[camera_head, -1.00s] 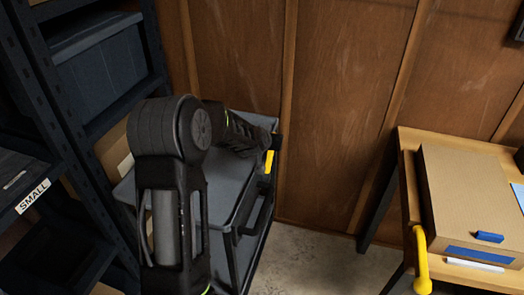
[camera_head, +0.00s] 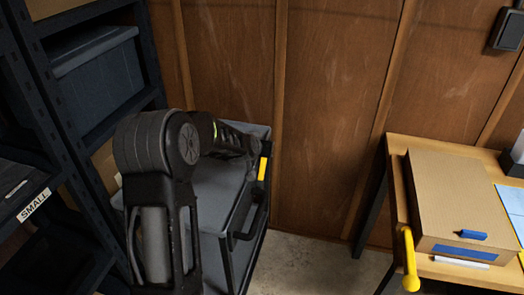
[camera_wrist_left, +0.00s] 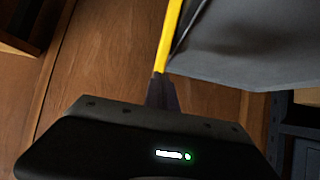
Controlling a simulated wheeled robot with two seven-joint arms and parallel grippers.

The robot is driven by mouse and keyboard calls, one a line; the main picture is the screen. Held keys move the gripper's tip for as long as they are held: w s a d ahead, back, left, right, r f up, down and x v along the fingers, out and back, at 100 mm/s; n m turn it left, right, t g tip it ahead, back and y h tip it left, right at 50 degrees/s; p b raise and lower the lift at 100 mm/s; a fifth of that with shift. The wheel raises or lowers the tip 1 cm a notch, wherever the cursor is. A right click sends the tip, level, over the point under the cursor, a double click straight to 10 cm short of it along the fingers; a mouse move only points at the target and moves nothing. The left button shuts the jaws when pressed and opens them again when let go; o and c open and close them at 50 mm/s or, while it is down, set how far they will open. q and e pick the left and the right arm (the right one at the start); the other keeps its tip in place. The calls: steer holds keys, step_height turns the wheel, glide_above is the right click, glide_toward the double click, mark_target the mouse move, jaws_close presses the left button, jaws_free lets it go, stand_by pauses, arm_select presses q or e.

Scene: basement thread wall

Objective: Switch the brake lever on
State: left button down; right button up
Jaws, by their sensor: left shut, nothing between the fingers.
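A yellow bar (camera_head: 263,168), which looks like the brake lever, stands at the right side of the grey cart (camera_head: 225,190) in the head view. My left arm reaches over the cart, and its far end is close to the left of the bar. The fingers cannot be made out there. In the left wrist view, my left gripper (camera_wrist_left: 162,80) is shut and empty. Its tips are at the lower end of the yellow bar (camera_wrist_left: 170,35); I cannot tell whether they touch. My right gripper is not in view.
A dark shelf rack (camera_head: 75,130) with bins stands left of the cart. A wooden table (camera_head: 397,180) with a cardboard box (camera_head: 455,195) and a yellow handle (camera_head: 409,262) at its edge is on the right. Bare floor (camera_head: 310,265) lies between, with a wooden wall behind.

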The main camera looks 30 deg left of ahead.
arm_select(q)
steer(key=p+v, duration=0.3)
steer(key=v, duration=0.7)
steer(key=shift+w+r, duration=0.15)
steer(key=shift+r, duration=0.05)
steer(key=shift+a, duration=0.1)
steer(key=s+d+f+g+h, duration=0.2)
steer(key=s+d+f, duration=0.2)
steer(key=d+f, duration=0.7)
steer(key=s+d+f+g+h, duration=0.2)
steer(key=s+d+f, duration=0.3)
steer(key=d+f, duration=0.55)
steer(key=s+d+f+g+h, duration=0.1)
steer(key=s+d+f+g, duration=0.1)
steer(key=s+d, duration=0.3)
steer(key=s+d+f+m+g+h, duration=0.1)
steer(key=s+d+f, duration=0.4)
steer(key=s, duration=0.3)
steer(key=s+d+f+m+g+h, duration=0.1)
steer(key=s+d+f+g, duration=0.1)
steer(key=s+d+f, duration=0.2)
steer(key=s+d, duration=0.1)
steer(key=s, duration=0.2)
steer(key=shift+s+d+f+g+h, duration=0.2)
steer(key=shift+s+d+g+h, duration=0.1)
steer(key=shift+s+h, duration=0.1)
